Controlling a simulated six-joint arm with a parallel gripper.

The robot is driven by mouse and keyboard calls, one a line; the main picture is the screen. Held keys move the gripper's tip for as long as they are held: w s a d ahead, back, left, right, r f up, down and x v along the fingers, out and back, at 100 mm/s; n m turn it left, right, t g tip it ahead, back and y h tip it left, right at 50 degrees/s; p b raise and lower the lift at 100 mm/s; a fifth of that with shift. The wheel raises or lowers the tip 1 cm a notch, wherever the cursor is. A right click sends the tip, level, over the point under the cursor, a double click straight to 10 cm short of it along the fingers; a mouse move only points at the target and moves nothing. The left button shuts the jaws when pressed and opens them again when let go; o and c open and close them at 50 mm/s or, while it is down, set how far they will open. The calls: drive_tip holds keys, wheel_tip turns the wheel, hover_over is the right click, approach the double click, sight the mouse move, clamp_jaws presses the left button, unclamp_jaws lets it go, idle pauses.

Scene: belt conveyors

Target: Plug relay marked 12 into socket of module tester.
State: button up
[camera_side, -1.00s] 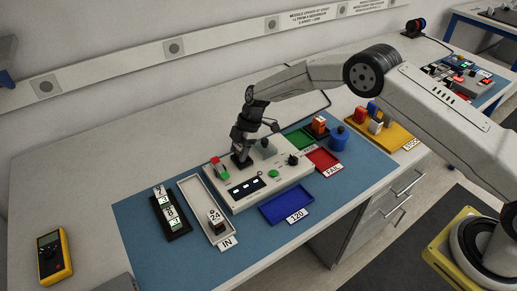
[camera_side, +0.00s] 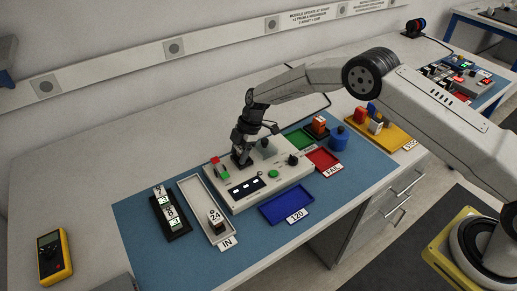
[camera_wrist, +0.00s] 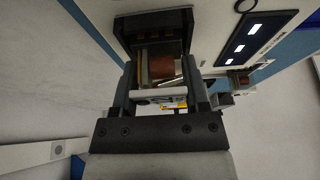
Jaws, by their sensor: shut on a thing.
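The module tester (camera_side: 290,186) is a pale box with a dark display, knobs and buttons, in the middle of the blue mat. My gripper (camera_side: 241,160) points down over its back left part, where the tester's socket is hidden. In the wrist view my gripper (camera_wrist: 160,85) is shut on a relay (camera_wrist: 160,66) with a brown body and a clear case. The relay's far end is at the dark socket (camera_wrist: 152,22); how deep it sits I cannot tell. Another relay, marked 24 (camera_side: 216,221), stands in the IN tray (camera_side: 190,190).
A black rack (camera_side: 184,233) with numbered displays lies left of the IN tray. A yellow multimeter (camera_side: 53,257) lies far left.

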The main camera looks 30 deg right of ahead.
idle(0.4)
drive_tip(key=o, duration=1.2)
drive_tip(key=shift+o, duration=0.3)
drive_tip(key=shift+f, duration=0.1)
drive_tip(key=shift+r, duration=3.8)
